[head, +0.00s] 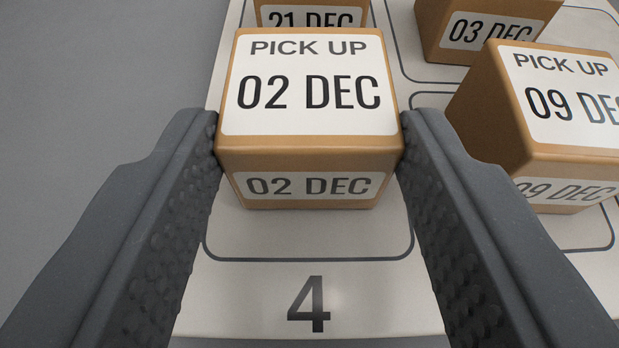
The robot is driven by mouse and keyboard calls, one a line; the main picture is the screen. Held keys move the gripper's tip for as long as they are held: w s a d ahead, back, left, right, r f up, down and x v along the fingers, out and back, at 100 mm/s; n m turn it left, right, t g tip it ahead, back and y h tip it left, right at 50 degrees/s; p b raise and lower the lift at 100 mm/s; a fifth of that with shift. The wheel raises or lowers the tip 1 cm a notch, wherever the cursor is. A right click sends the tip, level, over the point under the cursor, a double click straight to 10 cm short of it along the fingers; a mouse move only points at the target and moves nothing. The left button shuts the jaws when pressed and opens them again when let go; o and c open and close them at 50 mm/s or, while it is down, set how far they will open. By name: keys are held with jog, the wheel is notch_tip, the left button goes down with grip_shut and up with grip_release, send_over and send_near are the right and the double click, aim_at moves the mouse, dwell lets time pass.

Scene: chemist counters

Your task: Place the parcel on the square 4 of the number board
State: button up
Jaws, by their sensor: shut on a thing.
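A brown parcel (308,152) with white labels reading "PICK UP 02 DEC" sits between the fingers of my gripper (309,135). My gripper is shut on it, one dark finger against its left side and one against its right. The parcel is upright, over the outlined square (309,243) marked with a black 4 (308,305) on the pale number board (385,310). The square's front edge shows in front of the parcel. I cannot tell whether its underside touches the board.
A "09 DEC" parcel (505,140) stands close at the right, beyond my right finger. A "21 DEC" parcel (312,14) stands just behind, and a "03 DEC" parcel (480,30) at the back right. Plain grey surface (100,80) lies clear at the left.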

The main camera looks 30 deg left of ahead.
jog(key=o, duration=1)
jog(key=shift+s+d+r, duration=0.3)
jog(key=shift+s, duration=0.05)
jog(key=p+v, duration=0.2)
jog(key=v, duration=0.9)
jog(key=shift+s, duration=0.1)
